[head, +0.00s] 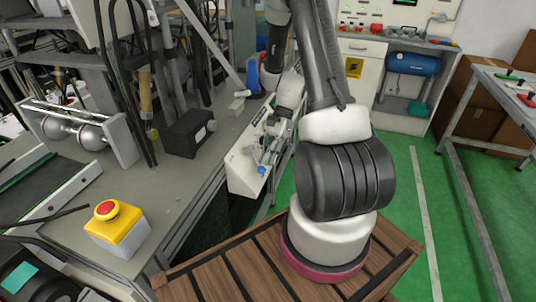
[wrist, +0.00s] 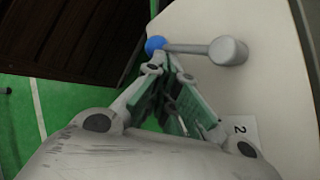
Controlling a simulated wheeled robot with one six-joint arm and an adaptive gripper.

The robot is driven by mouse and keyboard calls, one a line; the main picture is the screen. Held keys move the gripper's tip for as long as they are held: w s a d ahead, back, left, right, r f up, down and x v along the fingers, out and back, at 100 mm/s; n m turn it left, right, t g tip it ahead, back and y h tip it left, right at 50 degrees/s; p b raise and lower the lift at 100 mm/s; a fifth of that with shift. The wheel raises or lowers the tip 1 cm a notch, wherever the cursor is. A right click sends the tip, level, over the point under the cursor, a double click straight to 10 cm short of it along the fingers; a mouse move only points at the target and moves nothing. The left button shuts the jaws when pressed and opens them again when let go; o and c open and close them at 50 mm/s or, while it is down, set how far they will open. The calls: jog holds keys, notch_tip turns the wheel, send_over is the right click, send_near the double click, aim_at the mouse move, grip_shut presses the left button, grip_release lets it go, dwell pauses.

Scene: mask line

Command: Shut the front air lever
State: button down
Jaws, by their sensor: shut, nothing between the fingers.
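The air lever shows in the wrist view as a grey bar (wrist: 190,48) with a blue ball knob (wrist: 155,45) at its left end and a grey round pivot (wrist: 228,50) at its right end. It lies across a pale panel (wrist: 270,75). My gripper (wrist: 165,62) is shut and empty, its tips right beside the knob and bar; I cannot tell whether they touch. In the head view the blue knob (head: 262,170) shows at the front of the pale panel (head: 243,172), just below my gripper (head: 266,156). Whether this is the front lever is not clear.
A label "2" (wrist: 241,130) is on the panel. A grey workbench (head: 170,185) with a yellow emergency-stop box (head: 117,228) and a black box (head: 188,133) stands left of the panel. My arm hides part of the head view. Green floor (head: 410,215) is open at right.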

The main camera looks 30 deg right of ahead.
aim_at(261, 167)
jog(key=a+m+y, duration=0.1)
jog(key=s+m+y, duration=0.1)
jog(key=m+y, duration=0.1)
jog(key=s+a+m+y, duration=0.1)
jog(key=m, duration=0.1)
jog(key=shift+a+t+y, duration=0.35)
jog(key=shift+t+y, duration=0.05)
jog(key=shift+s+a+r+m+t+y, duration=0.15)
jog(key=shift+a+m+t+y, duration=0.15)
jog(key=shift+m+y, duration=0.2)
jog(key=shift+s+a+r+m+t+y, duration=0.1)
jog(key=shift+a+r+m+t+y, duration=0.1)
jog(key=shift+a+m+y, duration=0.3)
jog(key=shift+a+r+m+t+y, duration=0.3)
jog(key=shift+m+t+y, duration=0.2)
jog(key=shift+m, duration=0.4)
jog(key=shift+a+r+m+t+y, duration=0.2)
jog(key=shift+m+t+y, duration=0.3)
jog(key=shift+m, duration=0.4)
jog(key=shift+a, duration=0.1)
jog(key=shift+s+d+f, duration=0.25)
jog(key=shift+s+f, duration=0.05)
jog(key=shift+f, duration=0.1)
jog(key=s+f+v, duration=0.1)
jog(key=f+v, duration=0.1)
jog(key=v, duration=0.9)
jog(key=shift+s+d+r, duration=0.25)
